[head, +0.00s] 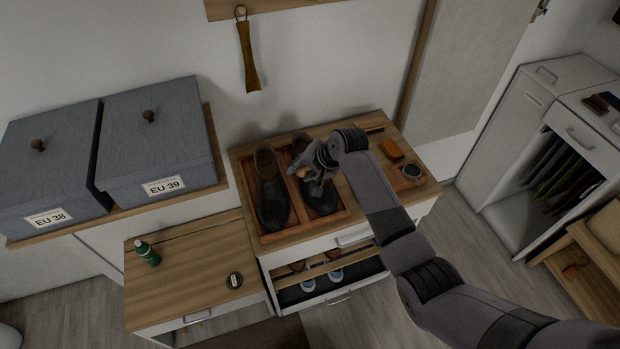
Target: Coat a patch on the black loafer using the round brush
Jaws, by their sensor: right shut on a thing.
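A pair of dark shoes sits in a wooden tray (248,217) with a divider. The left black loafer (272,200) is in full view. The right black loafer (322,202) is partly hidden by my right gripper. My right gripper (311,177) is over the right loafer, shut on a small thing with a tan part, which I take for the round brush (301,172). The brush is mostly hidden by the fingers, and I cannot tell whether it touches the leather. My left gripper is not in view.
Right of the tray lie an orange-brown block (391,149), a small round tin (411,171) and a dark thin item (375,129).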

